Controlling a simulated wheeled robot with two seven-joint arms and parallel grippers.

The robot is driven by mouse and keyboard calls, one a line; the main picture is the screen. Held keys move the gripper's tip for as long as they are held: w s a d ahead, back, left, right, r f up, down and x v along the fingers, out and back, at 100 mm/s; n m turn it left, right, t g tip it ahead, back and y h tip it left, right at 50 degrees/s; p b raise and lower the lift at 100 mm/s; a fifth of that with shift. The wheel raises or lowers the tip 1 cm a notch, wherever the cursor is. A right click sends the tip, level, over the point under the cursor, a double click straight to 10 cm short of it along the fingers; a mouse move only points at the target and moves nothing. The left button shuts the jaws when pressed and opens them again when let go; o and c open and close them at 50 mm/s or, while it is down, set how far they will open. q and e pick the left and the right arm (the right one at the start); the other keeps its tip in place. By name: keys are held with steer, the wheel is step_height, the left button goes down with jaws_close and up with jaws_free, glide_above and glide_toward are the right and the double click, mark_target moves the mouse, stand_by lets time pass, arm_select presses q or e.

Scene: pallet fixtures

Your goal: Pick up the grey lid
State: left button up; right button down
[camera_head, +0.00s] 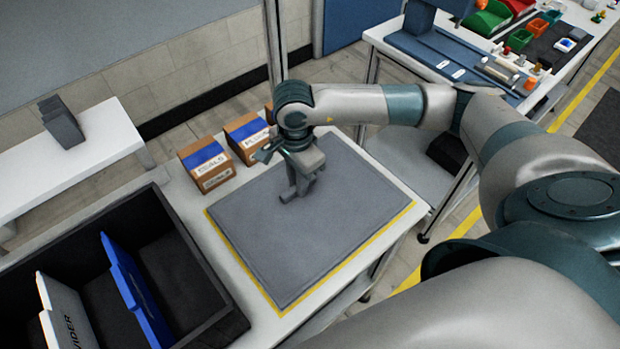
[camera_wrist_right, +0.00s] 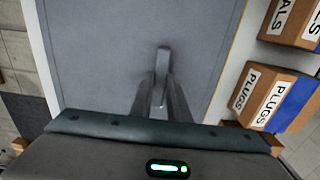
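The grey lid (camera_head: 345,210) is a flat, dark grey panel lying on the white table inside a yellow outline. It fills much of the right wrist view (camera_wrist_right: 100,45), where a small grey handle (camera_wrist_right: 163,52) stands up from it. My right gripper (camera_head: 296,188) is over the lid's back-left part, pointing down at the handle. In the right wrist view its fingers (camera_wrist_right: 161,92) are close together, one on each side of the handle, and look shut on it. The lid looks flat, with no clear gap beneath it. My left gripper is not in view.
Cardboard boxes with blue bands (camera_head: 207,163) stand behind the lid's left side. A black crate (camera_head: 205,285) with a blue divider (camera_head: 137,295) and a white divider (camera_head: 62,315) is at the left. A bench (camera_head: 395,35) with coloured bins stands at the back right.

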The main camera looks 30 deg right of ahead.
stand_by(0.3)
steer(key=shift+r, duration=0.5)
step_height(320, 180, up, 4)
steer(key=shift+f+p, duration=0.2)
steer(key=shift+p, duration=0.45)
steer(key=s+d+r, duration=0.5)
steer(key=s+r, duration=0.1)
steer(key=s, duration=0.4)
steer(key=shift+s+d+r, duration=0.2)
steer(key=shift+d, duration=0.05)
steer(key=n+b, duration=0.2)
steer(key=n, duration=1.2)
glide_above(297, 207)
steer(key=shift+w+a+r+n, duration=0.2)
steer(key=shift+a+n, duration=0.05)
steer(key=shift+n, duration=0.35)
steer(key=shift+w+a+r+n, duration=0.15)
steer(key=shift+a+n, duration=0.05)
steer(key=shift+n, duration=0.4)
